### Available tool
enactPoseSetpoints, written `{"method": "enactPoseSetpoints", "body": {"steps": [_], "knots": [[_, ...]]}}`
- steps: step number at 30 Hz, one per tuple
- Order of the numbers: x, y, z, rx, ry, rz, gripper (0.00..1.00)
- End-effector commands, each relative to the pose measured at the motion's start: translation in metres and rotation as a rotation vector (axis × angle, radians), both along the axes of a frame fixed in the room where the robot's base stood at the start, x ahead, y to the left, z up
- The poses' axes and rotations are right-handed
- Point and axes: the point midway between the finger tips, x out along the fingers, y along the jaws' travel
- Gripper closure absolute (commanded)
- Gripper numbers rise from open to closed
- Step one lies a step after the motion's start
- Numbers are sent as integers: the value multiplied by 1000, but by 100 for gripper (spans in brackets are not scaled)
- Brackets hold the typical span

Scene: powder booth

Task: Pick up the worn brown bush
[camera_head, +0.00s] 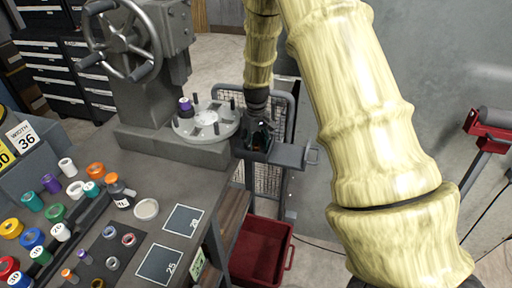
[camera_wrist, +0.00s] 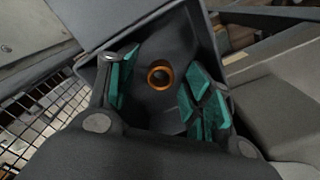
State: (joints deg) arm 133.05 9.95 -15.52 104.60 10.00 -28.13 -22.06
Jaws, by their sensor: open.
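An orange-brown ring-shaped bush (camera_wrist: 160,77) with a dark centre hole lies on the floor of a dark grey open box (camera_wrist: 205,38) in the wrist view. My gripper (camera_wrist: 161,62) is open, with teal pads left and right of the bush. A gap shows on both sides, and nothing is held. In the head view my gripper (camera_head: 259,128) reaches down into the small grey box (camera_head: 252,152) at the bench's right end. The bush cannot be made out clearly there. How far above it the fingertips are is hard to tell.
A round grey plate with pegs (camera_head: 207,122) and a purple bush (camera_head: 185,103) stands left of my gripper, below a handwheel press (camera_head: 135,40). Coloured bushes cover the bench's left part. A red bin (camera_head: 262,250) is below. A wire mesh panel (camera_wrist: 38,110) is beside the box.

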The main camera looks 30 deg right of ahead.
Motion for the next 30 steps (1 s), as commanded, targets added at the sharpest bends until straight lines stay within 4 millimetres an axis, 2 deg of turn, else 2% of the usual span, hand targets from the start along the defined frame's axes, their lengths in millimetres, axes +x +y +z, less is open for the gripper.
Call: {"method": "enactPoseSetpoints", "body": {"steps": [3,9,12,23,30], "knots": [[0,0,0,0,0,1,49],[0,0,0,0,0,0,86],[0,0,0,0,1,0,99],[0,0,4,0,-1,0,100],[1,0,30,0,-2,1,100]]}}
